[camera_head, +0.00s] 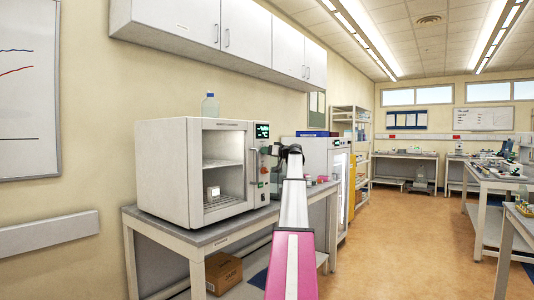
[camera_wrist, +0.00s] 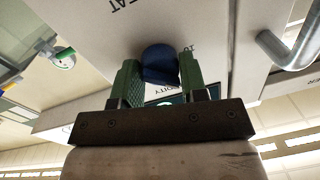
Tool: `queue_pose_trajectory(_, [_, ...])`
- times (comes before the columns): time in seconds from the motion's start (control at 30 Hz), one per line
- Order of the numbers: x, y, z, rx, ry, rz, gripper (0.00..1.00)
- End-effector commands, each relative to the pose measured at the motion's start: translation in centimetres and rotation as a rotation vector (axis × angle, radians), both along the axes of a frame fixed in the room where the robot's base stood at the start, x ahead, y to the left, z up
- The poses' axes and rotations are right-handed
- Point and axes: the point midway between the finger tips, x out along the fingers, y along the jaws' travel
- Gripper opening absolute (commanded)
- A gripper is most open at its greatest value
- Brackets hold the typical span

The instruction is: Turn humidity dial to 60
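The incubator-like white cabinet (camera_head: 165,172) stands on a bench in the head view, with its control panel (camera_head: 262,150) on the right of its front. My gripper (camera_head: 289,151) is at that panel, partly hidden by my arm. In the wrist view, the blue dial (camera_wrist: 160,62) sits between the two green fingers of my gripper (camera_wrist: 160,70). Part of a label ending in "ITY" shows by the dial. The dial's pointer and scale are mostly hidden, so its setting cannot be read.
A metal door handle (camera_wrist: 290,48) is beside the panel in the wrist view. A clear bottle (camera_head: 210,105) stands on top of the cabinet. A cardboard box (camera_head: 223,272) is on the bench's lower shelf. The floor (camera_head: 400,240) to the right is clear.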

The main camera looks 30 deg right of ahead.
Motion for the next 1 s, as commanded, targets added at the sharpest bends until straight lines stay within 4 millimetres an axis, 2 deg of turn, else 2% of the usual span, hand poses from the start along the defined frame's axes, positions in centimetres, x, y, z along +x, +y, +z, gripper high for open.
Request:
queue_pose_trajectory(0.03, [0.01, -0.04, -0.01, 0.0, 0.0, -0.001, 0.22])
queue_pose_trajectory(0.07, [0.01, -0.04, -0.01, 0.0, 0.0, -0.001, 0.16])
queue_pose_trajectory(0.47, [0.0, -0.05, -0.03, 0.05, 0.021, -0.001, 0.16])
queue_pose_trajectory(1.0, [-0.02, -0.05, -0.1, 0.428, 0.177, -0.002, 0.16])
